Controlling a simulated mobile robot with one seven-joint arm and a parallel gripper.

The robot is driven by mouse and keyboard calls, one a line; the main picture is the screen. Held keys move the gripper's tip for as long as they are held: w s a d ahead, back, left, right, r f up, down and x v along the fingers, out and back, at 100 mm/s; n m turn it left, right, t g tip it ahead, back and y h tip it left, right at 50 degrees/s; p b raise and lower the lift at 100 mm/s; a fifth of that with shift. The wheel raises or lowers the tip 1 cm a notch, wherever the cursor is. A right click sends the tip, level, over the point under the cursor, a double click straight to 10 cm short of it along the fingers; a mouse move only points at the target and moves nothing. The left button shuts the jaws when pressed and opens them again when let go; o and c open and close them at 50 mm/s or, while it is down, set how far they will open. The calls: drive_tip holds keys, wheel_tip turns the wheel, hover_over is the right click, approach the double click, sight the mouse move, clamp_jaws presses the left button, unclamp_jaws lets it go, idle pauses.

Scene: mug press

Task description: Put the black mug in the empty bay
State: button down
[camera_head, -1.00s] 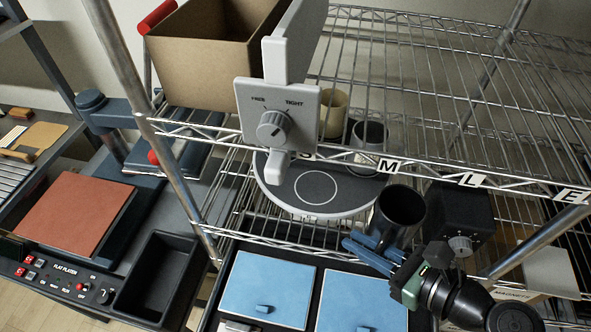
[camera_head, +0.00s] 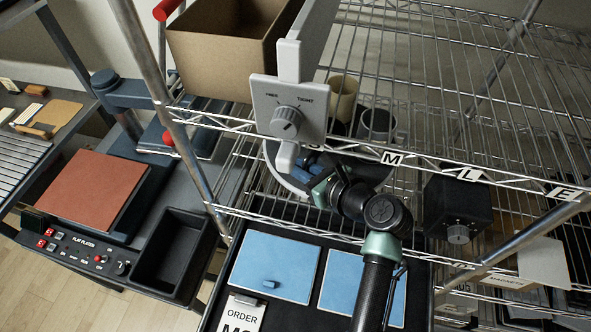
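My gripper (camera_head: 308,163) reaches left into the space under the wire shelf, behind the grey dial panel. Its blue fingers show only in part, so I cannot tell whether they are open or shut. The black mug is not clearly visible; a dark patch right of the panel may be part of it. The dial panel (camera_head: 289,108) reads FREE and TIGHT and hides much of this spot. A cream cup (camera_head: 342,97) and a grey cup (camera_head: 377,123) stand behind the shelf's front rail. I cannot tell which bay is empty.
The wire shelf's front rail (camera_head: 430,165) carries M, L and E tags close above my arm. A black box with a knob (camera_head: 458,208) stands to the right. A cardboard box (camera_head: 225,55) sits at upper left. Blue-lidded panels (camera_head: 275,265) lie below.

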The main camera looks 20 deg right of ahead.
sight(296, 185)
drive_tip(key=shift+f, duration=1.45)
drive_tip(key=c, duration=1.4)
unclamp_jaws()
drive_tip(key=shift+f, duration=0.2)
drive_tip(key=o, duration=0.5)
drive_tip(key=shift+s, duration=0.1)
drive_tip(key=shift+r, duration=0.2)
drive_tip(key=v, duration=1.2)
drive_tip(key=shift+b, duration=0.35)
